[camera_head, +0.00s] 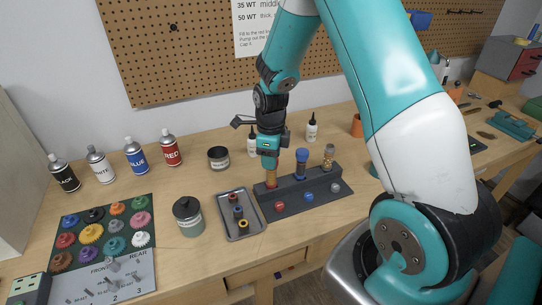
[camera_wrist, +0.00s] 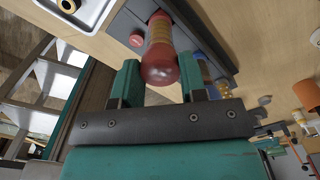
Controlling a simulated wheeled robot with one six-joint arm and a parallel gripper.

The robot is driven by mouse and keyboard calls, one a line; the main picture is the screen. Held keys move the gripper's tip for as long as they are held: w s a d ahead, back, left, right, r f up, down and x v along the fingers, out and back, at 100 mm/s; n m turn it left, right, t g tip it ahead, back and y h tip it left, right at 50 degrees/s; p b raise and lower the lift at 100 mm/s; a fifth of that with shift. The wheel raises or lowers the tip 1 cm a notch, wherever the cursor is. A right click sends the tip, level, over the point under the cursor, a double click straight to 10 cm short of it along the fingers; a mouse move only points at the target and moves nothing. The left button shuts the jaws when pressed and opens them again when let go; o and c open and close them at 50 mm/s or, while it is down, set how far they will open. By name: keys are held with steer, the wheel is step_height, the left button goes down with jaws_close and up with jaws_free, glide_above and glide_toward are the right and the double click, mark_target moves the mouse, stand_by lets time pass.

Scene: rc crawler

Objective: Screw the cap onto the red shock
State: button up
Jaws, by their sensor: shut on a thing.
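The red shock (camera_head: 271,180) stands upright at the left end of a dark holder (camera_head: 318,200). In the wrist view the red shock (camera_wrist: 160,66) shows a rounded dark-red top and an orange-yellow body. My gripper (camera_head: 269,163) comes down from above. In the wrist view my gripper (camera_wrist: 160,80) has its two teal fingers closed on either side of that red top. A small round red piece (camera_head: 280,205), perhaps a cap, sits on the holder's front ledge; it also shows in the wrist view (camera_wrist: 137,40). A grey tray (camera_head: 228,228) holds three small ring-like parts, one reddish, one dark, one yellow.
A blue shock (camera_head: 302,165) and a gold one (camera_head: 328,158) stand close to the right in the same holder. A lidded jar (camera_head: 188,217) is left of the tray. Spray cans (camera_head: 137,157) stand at the back left, and dropper bottles (camera_head: 311,128) stand behind the holder.

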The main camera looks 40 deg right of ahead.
steer(key=m, duration=0.2)
steer(key=shift+m, duration=0.4)
steer(key=m, duration=0.4)
steer(key=o, duration=1)
steer(key=shift+r+p, duration=2.25)
steer(key=shift+r, duration=0.3)
